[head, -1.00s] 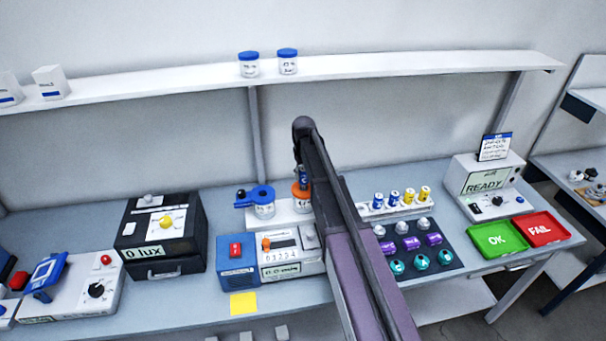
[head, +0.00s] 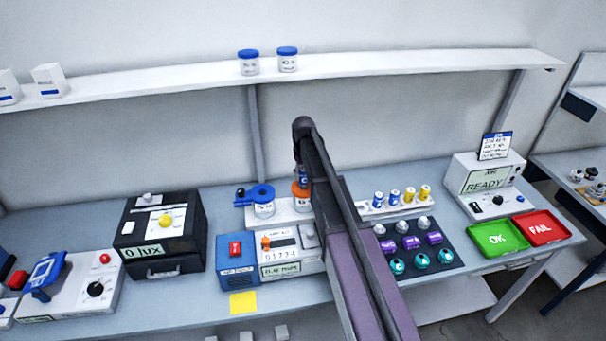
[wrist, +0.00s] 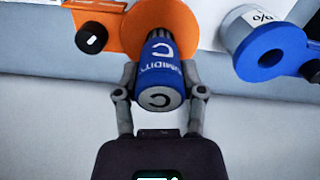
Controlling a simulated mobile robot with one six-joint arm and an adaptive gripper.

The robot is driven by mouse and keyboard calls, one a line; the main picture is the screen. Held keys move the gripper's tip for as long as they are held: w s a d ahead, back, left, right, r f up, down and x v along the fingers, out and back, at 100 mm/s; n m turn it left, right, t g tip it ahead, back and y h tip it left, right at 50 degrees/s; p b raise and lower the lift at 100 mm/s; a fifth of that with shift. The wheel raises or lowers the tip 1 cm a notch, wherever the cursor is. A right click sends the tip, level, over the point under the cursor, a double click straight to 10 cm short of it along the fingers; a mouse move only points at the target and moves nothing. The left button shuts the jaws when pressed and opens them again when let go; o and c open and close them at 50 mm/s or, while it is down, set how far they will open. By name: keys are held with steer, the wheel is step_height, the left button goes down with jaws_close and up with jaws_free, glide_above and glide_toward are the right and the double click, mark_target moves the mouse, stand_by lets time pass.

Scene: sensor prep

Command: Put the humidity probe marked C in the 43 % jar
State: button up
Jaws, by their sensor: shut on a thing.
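My gripper (wrist: 160,92) is shut on the blue humidity probe (wrist: 159,72), which reads HUMIDITY and C in the wrist view. The probe's far end meets the orange lid (wrist: 113,32) of a jar; how deep it sits in the opening cannot be told. In the head view the orange-lidded jar (head: 301,203) stands on a white rack, partly behind my arm, with the probe (head: 302,174) upright above it. A blue-lidded jar (head: 263,208) stands to its left; it also shows in the wrist view (wrist: 263,45) with a % label. The jar numbers are not readable.
More probes with blue and yellow bodies (head: 394,197) stand in a white rack at right. A dark mat (head: 439,243) holds several small sensors. Green (head: 497,240) and red (head: 541,228) trays lie farther right. A blue-and-white counter device (head: 285,262) stands in front of the jars.

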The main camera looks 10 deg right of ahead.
steer(key=shift+f+b, duration=1.15)
stand_by(2.7)
steer(key=o, duration=1.3)
steer(key=shift+c, duration=0.2)
steer(key=shift+o, duration=0.6)
steer(key=shift+r, duration=0.2)
steer(key=shift+r+p, duration=3.85)
steer(key=shift+p, duration=0.2)
steer(key=s+f+b, duration=0.4)
steer(key=s, duration=0.5)
steer(key=s+f+m+b, duration=0.1)
steer(key=s+f+b, duration=0.4)
steer(key=s, duration=0.5)
steer(key=s+f+m+b, duration=0.1)
steer(key=s+f+b, duration=0.4)
steer(key=s, duration=0.5)
steer(key=shift+f, duration=0.15)
